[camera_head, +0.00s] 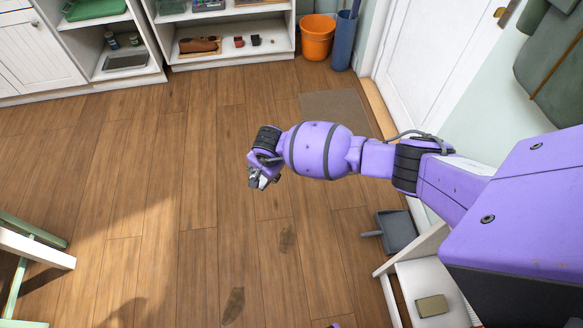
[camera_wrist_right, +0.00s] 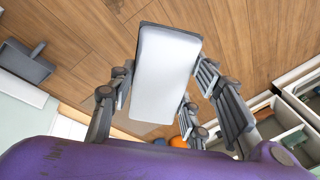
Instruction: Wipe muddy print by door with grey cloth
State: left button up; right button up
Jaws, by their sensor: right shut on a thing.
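My right gripper (camera_head: 262,178) is over the wood floor in the middle of the head view, pointing down. In the head view the pad is mostly hidden by the gripper. A brown muddy print (camera_head: 287,238) is on the floor below and slightly right of the gripper. A longer print (camera_head: 233,306) lies nearer the bottom edge. The white door (camera_head: 430,55) is at upper right. My left gripper is not in view.
A doormat (camera_head: 335,112) lies before the door. A grey dustpan (camera_head: 397,231) and a white bench (camera_head: 420,275) with a tan block (camera_head: 432,305) stand at right. An orange bucket (camera_head: 317,38), a blue bin (camera_head: 343,42) and shelves line the back.

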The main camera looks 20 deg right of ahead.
jog(key=s+f+g+b, duration=0.1)
jog(key=s+f+b, duration=0.3)
jog(key=f+b, duration=0.6)
jog(key=s+f+g+b, duration=0.1)
jog(key=s+f+b, duration=0.3)
jog(key=f+b, duration=0.6)
jog(key=s+f+g+b, duration=0.1)
jog(key=s+f+b, duration=0.2)
jog(key=f+b, duration=0.7)
jog(key=shift+s+f, duration=0.2)
jog(key=shift+f, duration=3.6)
jog(key=shift+s+f, duration=0.2)
jog(key=shift+f, duration=3.6)
notch_tip(320, 180, down, 3)
jog(key=b, duration=0.2)
jog(key=shift+r+b, duration=0.1)
jog(key=shift+b, duration=0.2)
jog(key=shift+f+b, duration=0.35)
jog(key=shift+f, duration=0.3)
jog(key=shift+f+b, duration=0.15)
jog(key=shift+b, duration=0.2)
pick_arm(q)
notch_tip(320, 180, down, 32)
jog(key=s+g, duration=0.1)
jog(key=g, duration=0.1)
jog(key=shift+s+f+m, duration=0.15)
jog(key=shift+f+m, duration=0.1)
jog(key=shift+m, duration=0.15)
